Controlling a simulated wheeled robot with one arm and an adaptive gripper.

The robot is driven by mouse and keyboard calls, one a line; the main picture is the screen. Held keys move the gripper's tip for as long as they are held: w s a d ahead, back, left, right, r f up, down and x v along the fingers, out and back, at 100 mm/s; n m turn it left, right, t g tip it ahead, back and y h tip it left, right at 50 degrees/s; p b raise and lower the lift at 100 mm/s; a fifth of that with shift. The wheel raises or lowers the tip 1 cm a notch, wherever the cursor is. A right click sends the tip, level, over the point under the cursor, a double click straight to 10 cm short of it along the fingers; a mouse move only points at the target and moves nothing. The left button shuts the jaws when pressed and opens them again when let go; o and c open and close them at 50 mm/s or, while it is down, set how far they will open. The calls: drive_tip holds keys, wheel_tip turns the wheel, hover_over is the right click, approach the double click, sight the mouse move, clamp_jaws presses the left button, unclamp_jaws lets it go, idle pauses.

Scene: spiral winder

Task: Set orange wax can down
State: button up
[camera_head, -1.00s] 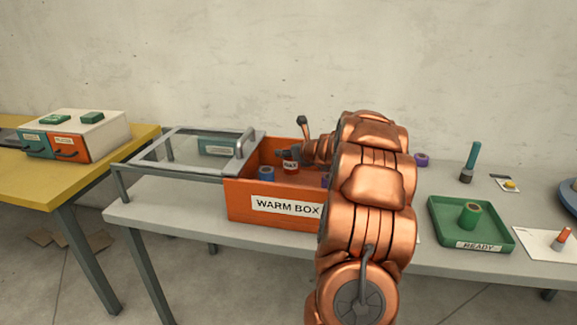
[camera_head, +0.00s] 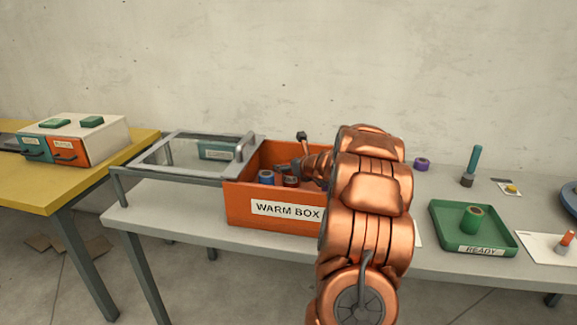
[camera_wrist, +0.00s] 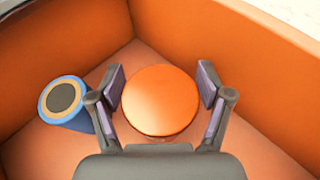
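The orange wax can (camera_wrist: 160,98) stands upright on the warm box floor in the wrist view, between the two fingers of my gripper (camera_wrist: 160,84). The fingers are on either side of it, with narrow gaps showing, so the gripper looks open around it. In the head view the can (camera_head: 291,182) shows low inside the orange warm box (camera_head: 252,209), and my gripper (camera_head: 289,169) reaches in over it from the right. The can's lower body is mostly hidden.
A blue can (camera_wrist: 62,98) stands left of the orange can, close to my left finger. The box walls rise around them. The glass lid (camera_head: 185,152) is slid left. A green READY tray (camera_head: 443,230) with a green can stands right.

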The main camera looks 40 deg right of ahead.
drive_tip(key=shift+r, duration=0.15)
drive_tip(key=shift+s+r, duration=0.15)
drive_tip(key=shift+s, duration=0.05)
drive_tip(key=p+v, duration=0.1)
drive_tip(key=v, duration=1)
drive_tip(key=shift+s+a+r, duration=0.1)
drive_tip(key=shift+s+r, duration=0.05)
drive_tip(key=shift+s, duration=0.15)
